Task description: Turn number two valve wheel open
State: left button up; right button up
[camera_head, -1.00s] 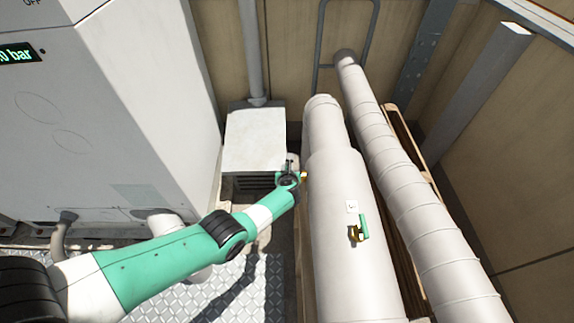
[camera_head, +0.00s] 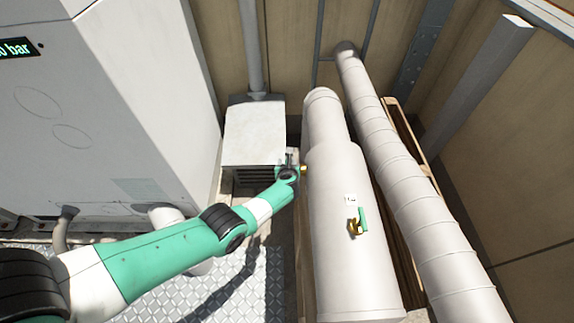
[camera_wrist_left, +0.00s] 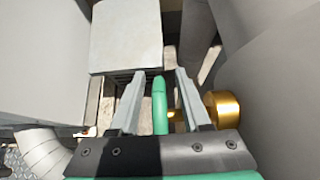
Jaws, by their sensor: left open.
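A valve with a green wheel or handle (camera_wrist_left: 160,104) and a brass body (camera_wrist_left: 222,108) sits on the left side of the thick pale pipe. In the head view only its brass part (camera_head: 304,169) shows beside my left gripper (camera_head: 289,160). In the left wrist view my left gripper (camera_wrist_left: 159,88) is open, with one finger on each side of the green part. I cannot tell whether the fingers touch it. A second valve (camera_head: 358,223), brass with a green handle, sits on top of the pipe near a small white label (camera_head: 351,199); its mark is too small to read. My right gripper is not in view.
The thick pale pipe (camera_head: 345,260) runs front to back, with a thinner banded pipe (camera_head: 410,195) to its right. A pale box (camera_head: 254,135) stands behind my left gripper. A large grey cabinet (camera_head: 110,100) fills the left.

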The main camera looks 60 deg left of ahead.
pick_arm(q)
jog(key=p+v, duration=0.7)
jog(key=shift+w+a+r, duration=0.15)
jog(key=shift+r, duration=0.2)
jog(key=p+v, duration=0.1)
jog(key=v, duration=0.1)
jog(key=p+v, duration=0.1)
jog(key=v, duration=0.1)
jog(key=shift+d+f+p, duration=0.3)
jog(key=shift+p, duration=0.05)
